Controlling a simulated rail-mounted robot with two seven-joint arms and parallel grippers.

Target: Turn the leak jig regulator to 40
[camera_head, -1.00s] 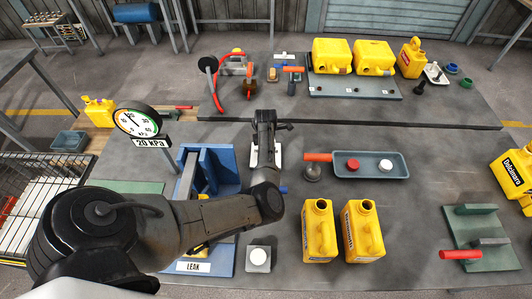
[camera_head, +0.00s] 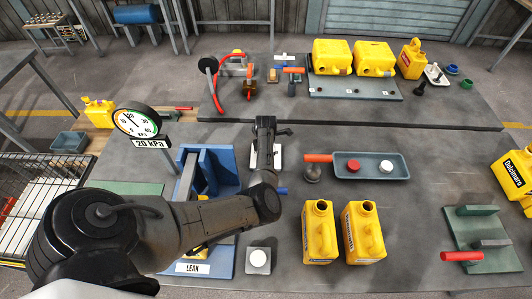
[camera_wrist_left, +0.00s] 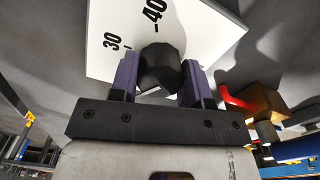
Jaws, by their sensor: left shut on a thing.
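The leak jig regulator has a dark knob (camera_wrist_left: 160,68) on a white dial plate (camera_wrist_left: 205,25). In the left wrist view the marks 30 and 40 show on the plate beyond the knob. My left gripper (camera_wrist_left: 159,75) is shut on the knob, one purple finger on each side. Any pointer on the knob is hidden. In the head view my left gripper (camera_head: 265,135) is over the white plate (camera_head: 277,158), and the knob is hidden behind it. The blue leak jig (camera_head: 222,160) stands just left of it, with a LEAK label (camera_head: 194,267) in front.
A round gauge (camera_head: 137,122) with a 20 kPa sign (camera_head: 149,143) stands at left. A grey tray (camera_head: 385,168) with a red and a white cap lies to the right. Two yellow jerry cans (camera_head: 320,235) (camera_head: 362,235) stand in front. A white button box (camera_head: 259,260) is near the front edge.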

